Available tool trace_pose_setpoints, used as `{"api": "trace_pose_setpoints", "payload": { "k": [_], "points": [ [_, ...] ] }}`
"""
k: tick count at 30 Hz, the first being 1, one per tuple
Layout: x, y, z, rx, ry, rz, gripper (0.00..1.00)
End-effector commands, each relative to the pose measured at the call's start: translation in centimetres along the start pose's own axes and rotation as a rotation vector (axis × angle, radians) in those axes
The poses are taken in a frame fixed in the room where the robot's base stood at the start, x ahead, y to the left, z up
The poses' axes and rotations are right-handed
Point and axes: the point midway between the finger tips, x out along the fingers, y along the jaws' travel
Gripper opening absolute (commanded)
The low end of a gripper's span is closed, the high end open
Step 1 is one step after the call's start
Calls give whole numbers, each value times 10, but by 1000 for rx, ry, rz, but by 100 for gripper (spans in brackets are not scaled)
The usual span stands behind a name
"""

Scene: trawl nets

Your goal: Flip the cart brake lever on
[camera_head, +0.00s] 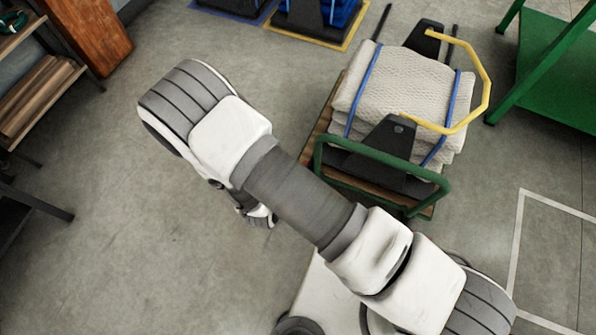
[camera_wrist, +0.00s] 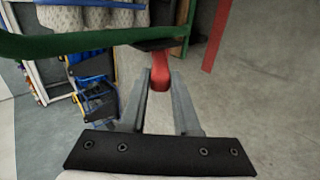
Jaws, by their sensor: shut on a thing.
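The cart (camera_head: 433,211) stands right of centre in the head view, with a green push handle (camera_head: 446,186) and a stack of pale netting on it. A red lever (camera_wrist: 160,66), which I take for the brake lever, hangs below a dark plate by the green handle (camera_wrist: 60,44) in the wrist view. My gripper (camera_wrist: 161,88) is shut on the lever, its two grey fingers on either side of it. In the head view my arm hides most of the gripper, and the lever is not visible.
The netting (camera_head: 400,85) is tied with blue straps, and a yellow rail (camera_head: 487,85) curves above it. A green table (camera_head: 555,75) stands at the right. Wooden shelves (camera_head: 40,95) stand at the left. The floor between shelves and cart is clear.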

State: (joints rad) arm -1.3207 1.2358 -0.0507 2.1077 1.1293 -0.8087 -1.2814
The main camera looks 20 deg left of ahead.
Motion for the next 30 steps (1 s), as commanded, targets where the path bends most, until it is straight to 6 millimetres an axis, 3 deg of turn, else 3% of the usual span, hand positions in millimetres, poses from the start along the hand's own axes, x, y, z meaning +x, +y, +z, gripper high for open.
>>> {"api": "trace_pose_setpoints", "payload": {
  "k": [3,12,30],
  "points": [
    [4,-18,1,-7,0,92,0],
    [10,-45,1,-3,-1,311,0],
    [14,-58,1,0,-3,452,0]
  ]
}}
